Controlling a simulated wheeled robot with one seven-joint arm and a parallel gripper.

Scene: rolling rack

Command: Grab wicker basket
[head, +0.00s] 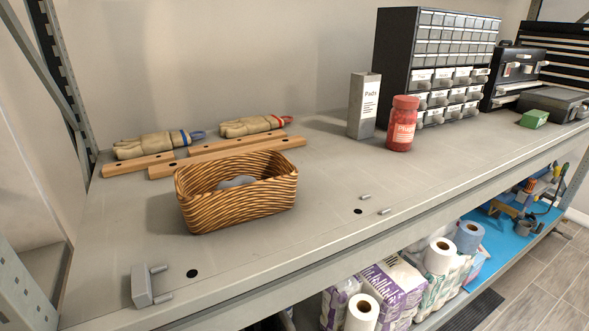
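The wicker basket (240,205) is a woven, golden-brown rectangular basket. It sits upright on the grey rack shelf (330,235) in the left half of the head view. Its top is open, and a grey rounded item (236,182) shows inside, partly hidden by the basket's front wall. My gripper is not in view, and nothing touches the basket from above.
Wooden bars (230,158) and work gloves (152,145) lie behind the basket. A grey two-pegged block (142,287) is at front left. A red jar (402,125), grey box (364,106) and drawer cabinet (397,60) stand right. Clear shelf lies right of the basket.

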